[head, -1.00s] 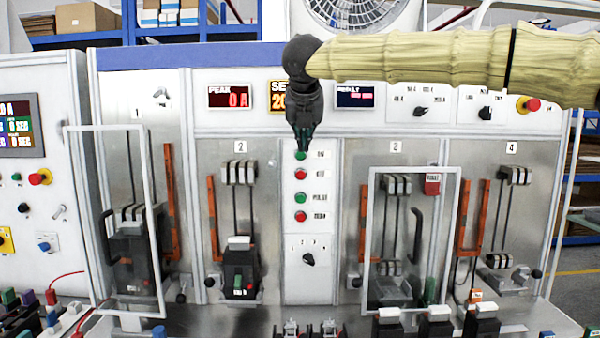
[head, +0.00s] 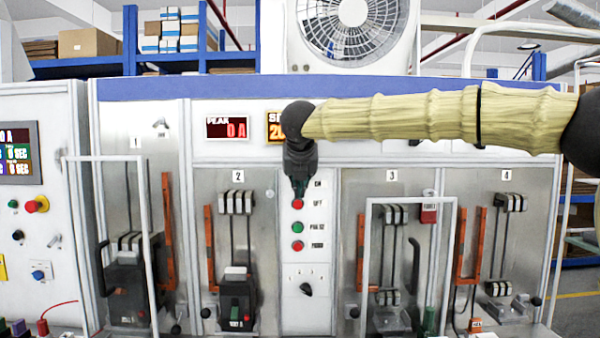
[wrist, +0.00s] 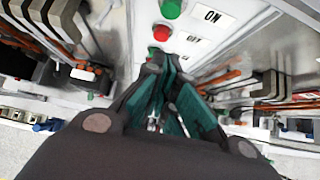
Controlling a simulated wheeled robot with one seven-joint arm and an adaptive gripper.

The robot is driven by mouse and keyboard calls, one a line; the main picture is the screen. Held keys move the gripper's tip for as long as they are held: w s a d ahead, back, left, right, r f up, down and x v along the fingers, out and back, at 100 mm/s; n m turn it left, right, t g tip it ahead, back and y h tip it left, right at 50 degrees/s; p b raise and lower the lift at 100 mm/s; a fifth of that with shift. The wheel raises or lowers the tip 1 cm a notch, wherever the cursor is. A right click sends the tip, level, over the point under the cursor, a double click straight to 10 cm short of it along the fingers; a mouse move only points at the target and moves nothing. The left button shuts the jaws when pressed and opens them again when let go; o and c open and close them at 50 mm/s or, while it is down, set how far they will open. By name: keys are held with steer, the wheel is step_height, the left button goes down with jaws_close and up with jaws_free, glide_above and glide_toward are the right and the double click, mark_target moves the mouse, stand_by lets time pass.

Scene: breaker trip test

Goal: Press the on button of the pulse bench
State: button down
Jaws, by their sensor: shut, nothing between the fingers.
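The pulse bench (head: 306,262) has a central column of buttons. In the wrist view the green ON button (wrist: 171,8) shows at the top edge beside its ON label (wrist: 211,15). The red OFF button (wrist: 161,33) is below it and also shows in the head view (head: 297,204). My gripper (head: 299,194) is shut and empty, pointing down in front of the column, and hides the ON button in the head view. In the wrist view my gripper (wrist: 163,68) has its tips below the OFF button in the picture. I cannot tell whether they touch the panel.
Lower on the column are a green PULSE button (head: 297,227), a red ZERO button (head: 297,246) and a selector knob (head: 306,289). Breaker bays stand on both sides. Open framed guards stand out at bay 1 (head: 70,230) and bay 3 (head: 364,270).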

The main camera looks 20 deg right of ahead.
steer(key=shift+w+d+f+p, duration=0.35)
steer(key=shift+w+p, duration=0.2)
steer(key=shift+w, duration=0.45)
steer(key=shift+w+d+f+p, duration=0.25)
steer(key=shift+w+f+p, duration=0.25)
steer(key=shift+w, duration=0.55)
steer(key=shift+w+d+f+p, duration=0.35)
steer(key=shift+w+p, duration=0.2)
steer(key=shift+w, duration=0.45)
steer(key=shift+w, duration=0.1)
